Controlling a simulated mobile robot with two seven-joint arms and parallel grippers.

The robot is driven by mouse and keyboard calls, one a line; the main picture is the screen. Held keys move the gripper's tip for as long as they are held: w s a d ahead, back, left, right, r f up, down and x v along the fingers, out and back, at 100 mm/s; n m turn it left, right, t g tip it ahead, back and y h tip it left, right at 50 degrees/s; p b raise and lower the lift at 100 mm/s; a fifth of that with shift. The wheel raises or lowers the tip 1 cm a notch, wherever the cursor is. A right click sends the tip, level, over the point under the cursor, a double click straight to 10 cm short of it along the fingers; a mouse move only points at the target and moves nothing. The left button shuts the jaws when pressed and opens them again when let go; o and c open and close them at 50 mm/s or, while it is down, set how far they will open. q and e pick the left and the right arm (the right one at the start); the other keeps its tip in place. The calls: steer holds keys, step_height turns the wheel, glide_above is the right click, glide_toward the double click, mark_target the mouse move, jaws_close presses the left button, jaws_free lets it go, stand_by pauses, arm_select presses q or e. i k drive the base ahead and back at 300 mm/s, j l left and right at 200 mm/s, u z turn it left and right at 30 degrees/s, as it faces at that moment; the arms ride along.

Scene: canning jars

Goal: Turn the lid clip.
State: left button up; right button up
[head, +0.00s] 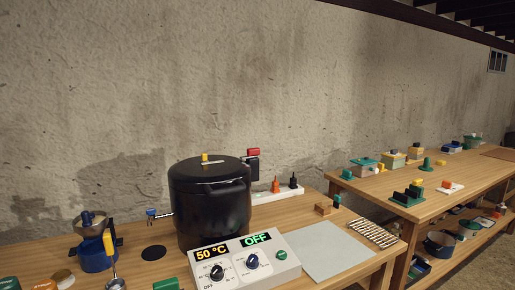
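A large black canner pot (210,205) stands on the wooden table with its black lid (225,168) on. On top of the lid is a small yellow piece (205,157) beside a thin light bar (214,163); this looks like the lid clip, but it is too small to tell how it is turned. A red-topped black part (253,153) stands at the pot's right rear rim. Neither of my grippers is in the head view.
A control box (245,261) in front of the pot reads 50 °C and OFF. A blue container with a funnel (95,250) and a yellow-handled tool (109,250) stand left. A grey mat (325,250) and wire rack (373,233) lie right. A second table (440,190) holds several small items.

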mark_target(253, 152)
steer(key=i+l, duration=0.15)
steer(key=l, duration=0.2)
steer(key=i+l, duration=0.15)
steer(key=l, duration=0.2)
steer(key=i+l, duration=0.15)
steer(key=l, duration=0.2)
steer(key=i+l, duration=0.1)
steer(key=l, duration=0.25)
steer(key=i+l, duration=0.15)
steer(key=l, duration=0.2)
steer(key=u, duration=0.05)
